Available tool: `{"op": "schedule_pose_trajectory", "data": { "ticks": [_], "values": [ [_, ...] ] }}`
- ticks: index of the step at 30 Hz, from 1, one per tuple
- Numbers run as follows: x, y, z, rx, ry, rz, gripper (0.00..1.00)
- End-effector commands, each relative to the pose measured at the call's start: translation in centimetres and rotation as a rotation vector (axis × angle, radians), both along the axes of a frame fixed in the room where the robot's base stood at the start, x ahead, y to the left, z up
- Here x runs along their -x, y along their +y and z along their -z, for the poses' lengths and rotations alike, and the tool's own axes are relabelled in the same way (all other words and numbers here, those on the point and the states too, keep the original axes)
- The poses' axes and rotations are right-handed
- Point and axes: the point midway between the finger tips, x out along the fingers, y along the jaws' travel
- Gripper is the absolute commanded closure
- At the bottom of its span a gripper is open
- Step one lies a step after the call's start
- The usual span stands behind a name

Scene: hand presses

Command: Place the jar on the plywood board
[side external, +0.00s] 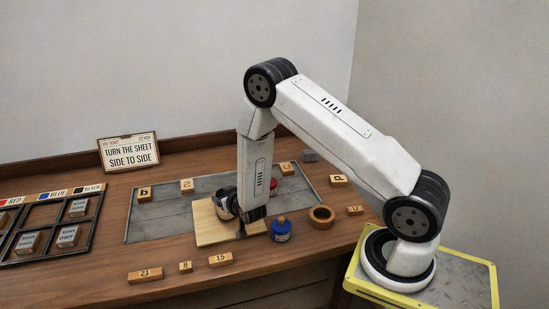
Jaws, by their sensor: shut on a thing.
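The plywood board (211,231) is a pale square lying on the grey mat on the bench. My gripper (243,218) points down over the board's right part, partly hidden by my own forearm. It is shut on a pale jar (224,207) with a dark top, which shows at the gripper's left side. The jar appears over the board's back part. I cannot tell whether its base touches the board or hangs just above it.
Several lettered wooden blocks (145,275) lie around the grey mat (158,217). A black sorting tray (74,236) is at left, a sign (129,152) behind.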

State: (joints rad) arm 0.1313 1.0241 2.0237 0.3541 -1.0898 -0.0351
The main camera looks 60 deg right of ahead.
Motion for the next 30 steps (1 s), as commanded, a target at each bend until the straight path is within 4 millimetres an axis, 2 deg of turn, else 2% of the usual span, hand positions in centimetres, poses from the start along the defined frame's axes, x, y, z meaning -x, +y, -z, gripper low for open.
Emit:
{"op": "schedule_pose_trajectory", "data": {
  "ticks": [2,3,5,18,25,30],
  "values": [
    [0.0,0.0,0.2,0.0,-0.001,0.0,1.0],
    [0.0,0.0,0.2,0.0,0.0,0.0,0.18],
    [0.0,0.0,0.2,0.0,0.0,0.0,0.0],
    [0.1,0.0,-0.2,0.0,0.0,0.0,0.0],
    [1.5,0.8,-0.8,-0.001,0.001,-0.001,0.0],
    [3.2,1.7,-1.6,0.0,0.001,-0.002,0.0]
  ]
}}
